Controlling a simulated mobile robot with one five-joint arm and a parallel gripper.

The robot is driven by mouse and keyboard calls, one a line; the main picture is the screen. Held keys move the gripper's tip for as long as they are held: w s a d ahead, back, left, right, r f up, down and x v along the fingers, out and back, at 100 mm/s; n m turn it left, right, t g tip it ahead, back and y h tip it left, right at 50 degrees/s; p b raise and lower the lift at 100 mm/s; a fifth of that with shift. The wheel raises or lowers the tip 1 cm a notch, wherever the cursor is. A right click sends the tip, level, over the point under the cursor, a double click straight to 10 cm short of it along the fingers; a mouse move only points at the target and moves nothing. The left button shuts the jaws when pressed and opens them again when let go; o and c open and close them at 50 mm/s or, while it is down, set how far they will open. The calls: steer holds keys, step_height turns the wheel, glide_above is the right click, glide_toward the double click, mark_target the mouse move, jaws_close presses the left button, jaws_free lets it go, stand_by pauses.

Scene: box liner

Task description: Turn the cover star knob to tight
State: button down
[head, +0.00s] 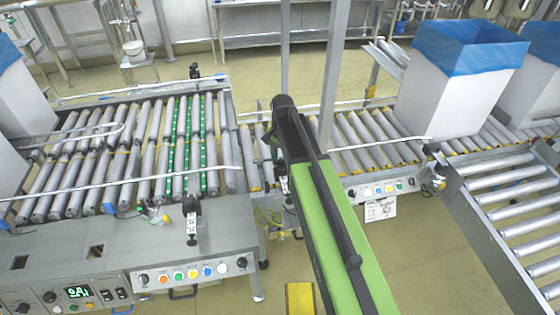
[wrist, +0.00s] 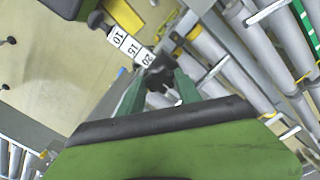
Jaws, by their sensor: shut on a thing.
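The black star knob (wrist: 158,80) shows in the wrist view, beside a white scale strip (wrist: 132,47) marked 10, 15 and 20. My gripper (wrist: 158,88) has its two green fingers on either side of the knob and is shut on it. Part of the knob is hidden by the fingers, and I cannot read how tight it is. In the head view my green and black arm reaches up to the gap between the conveyors and hides the knob.
A left roller conveyor (head: 225,182) has a control panel (head: 192,275) at its front. Another roller line (head: 360,135) runs right, carrying a white box with a blue liner (head: 450,85). A side roller ramp (head: 480,225) stands at the right. Metal rails and rollers lie close around my gripper.

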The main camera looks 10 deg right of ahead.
mark_target(282, 163)
steer(key=shift+s, duration=0.1)
stand_by(0.4)
steer(key=c, duration=0.8)
jaws_free()
steer(key=shift+c, duration=0.2)
steer(key=shift+r, duration=0.15)
step_height(282, 163, up, 17)
steer(key=p, duration=1.7)
